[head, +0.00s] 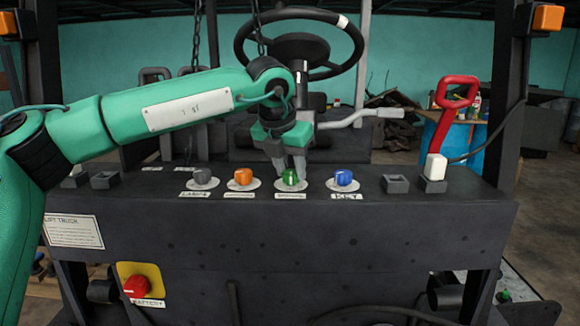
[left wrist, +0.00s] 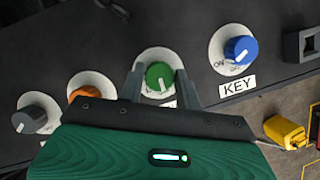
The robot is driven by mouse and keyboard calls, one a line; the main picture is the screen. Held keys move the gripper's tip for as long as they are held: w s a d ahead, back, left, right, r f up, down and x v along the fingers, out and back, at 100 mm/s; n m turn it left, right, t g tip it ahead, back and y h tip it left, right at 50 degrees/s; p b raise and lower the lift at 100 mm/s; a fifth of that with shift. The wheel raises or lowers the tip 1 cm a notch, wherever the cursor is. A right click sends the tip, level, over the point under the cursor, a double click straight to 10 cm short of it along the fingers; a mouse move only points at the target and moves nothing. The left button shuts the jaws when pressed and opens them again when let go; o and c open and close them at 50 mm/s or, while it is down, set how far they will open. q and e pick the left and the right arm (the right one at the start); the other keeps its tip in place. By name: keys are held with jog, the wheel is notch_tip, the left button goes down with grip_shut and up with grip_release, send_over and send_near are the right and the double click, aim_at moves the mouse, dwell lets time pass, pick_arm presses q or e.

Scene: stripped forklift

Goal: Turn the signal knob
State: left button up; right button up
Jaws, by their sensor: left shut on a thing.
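A row of knobs sits on the dark panel. From left to right in the head view they are a grey knob (head: 202,176), an orange knob (head: 243,176), a green knob (head: 290,177) and a blue knob (head: 343,178) above a KEY label. The label under the green knob is too small to read. My left gripper (head: 289,170) points down at the green knob and is shut on it. In the left wrist view, the fingers (left wrist: 157,83) stand on both sides of the green knob (left wrist: 159,76). My right gripper is out of view.
A red-handled lever (head: 448,105) stands at the panel's right end. A steering wheel (head: 300,45) and a grey lever (head: 362,117) are behind the panel. A red battery knob (head: 137,286) is low on the left. Square sockets (head: 396,184) sit beside the knobs.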

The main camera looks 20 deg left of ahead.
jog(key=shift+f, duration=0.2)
pick_arm(q)
jog(key=shift+f+m+g+h+b, duration=0.1)
jog(key=shift+m+g+h+b, duration=0.3)
jog(key=shift+m, duration=0.7)
jog(key=m+h, duration=0.1)
jog(key=m, duration=0.2)
jog(key=shift+w+a, duration=0.1)
jog(key=shift+m+g+h, duration=0.3)
jog(key=shift+m+h, duration=0.1)
jog(key=shift+m, duration=0.5)
jog(key=shift+r+m+p, duration=0.2)
jog(key=shift+m+p, duration=0.1)
jog(key=shift+m, duration=0.2)
jog(key=shift+m+g, duration=0.3)
jog(key=shift+m, duration=0.1)
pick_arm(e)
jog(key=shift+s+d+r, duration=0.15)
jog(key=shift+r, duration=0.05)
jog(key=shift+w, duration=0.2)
